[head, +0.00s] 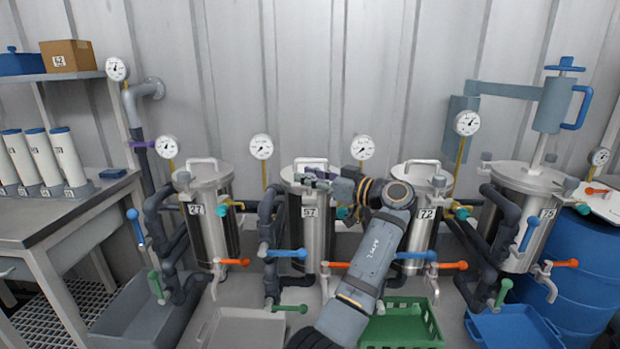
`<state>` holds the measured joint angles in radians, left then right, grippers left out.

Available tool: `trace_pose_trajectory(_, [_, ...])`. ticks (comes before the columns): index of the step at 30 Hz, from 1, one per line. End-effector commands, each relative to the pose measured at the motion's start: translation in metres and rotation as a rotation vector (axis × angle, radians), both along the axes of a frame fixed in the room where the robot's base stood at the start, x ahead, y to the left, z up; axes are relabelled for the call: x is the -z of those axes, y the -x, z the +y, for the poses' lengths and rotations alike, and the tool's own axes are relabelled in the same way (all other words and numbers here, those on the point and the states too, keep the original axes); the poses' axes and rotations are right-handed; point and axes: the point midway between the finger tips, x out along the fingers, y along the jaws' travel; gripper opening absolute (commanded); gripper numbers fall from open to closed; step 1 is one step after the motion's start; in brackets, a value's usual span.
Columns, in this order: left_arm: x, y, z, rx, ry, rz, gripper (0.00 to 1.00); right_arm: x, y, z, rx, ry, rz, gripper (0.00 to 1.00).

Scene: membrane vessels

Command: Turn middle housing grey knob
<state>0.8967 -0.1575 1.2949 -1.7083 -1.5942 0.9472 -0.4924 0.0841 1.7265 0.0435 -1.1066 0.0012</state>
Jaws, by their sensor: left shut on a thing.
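The middle housing (317,235) is a steel cylinder with a domed lid, a top handle and a label reading 57. My left gripper (311,177) reaches in from the right over the front of its lid. Its fingers are shut at the lid's grey knob, which the fingers largely hide. How far the knob is turned cannot be told. My right gripper is not in view.
Similar housings stand at left (212,215) and right (425,225), with a larger vessel (525,205) farther right. Gauges, dark pipes and coloured valve handles crowd between them. A green crate (432,325) and grey tray (235,325) lie below.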

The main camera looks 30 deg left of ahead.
Motion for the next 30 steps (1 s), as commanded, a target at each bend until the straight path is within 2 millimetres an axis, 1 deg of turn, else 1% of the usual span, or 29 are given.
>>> trace_pose_trajectory(6, [-0.001,0.000,0.000,0.001,-0.001,-0.001,0.00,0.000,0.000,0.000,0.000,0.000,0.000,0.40])
trace_pose_trajectory(7, [-0.001,0.000,0.000,0.001,-0.001,-0.001,0.33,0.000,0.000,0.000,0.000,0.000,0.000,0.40])
trace_pose_trajectory(12, [0.000,0.000,0.000,0.001,-0.001,0.000,0.54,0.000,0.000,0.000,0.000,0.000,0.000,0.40])
trace_pose_trajectory(20, [0.000,0.000,0.000,0.001,0.000,0.000,0.54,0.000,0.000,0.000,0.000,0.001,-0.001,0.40])
trace_pose_trajectory(22, [0.000,0.000,-0.005,0.002,0.001,0.000,0.54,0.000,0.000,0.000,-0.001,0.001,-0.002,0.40])
trace_pose_trajectory(25, [0.001,0.000,-0.021,0.004,0.003,0.000,0.54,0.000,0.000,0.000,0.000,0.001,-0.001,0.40])
trace_pose_trajectory(30, [0.000,0.001,-0.054,0.004,0.002,0.001,0.54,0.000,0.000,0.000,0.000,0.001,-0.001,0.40])
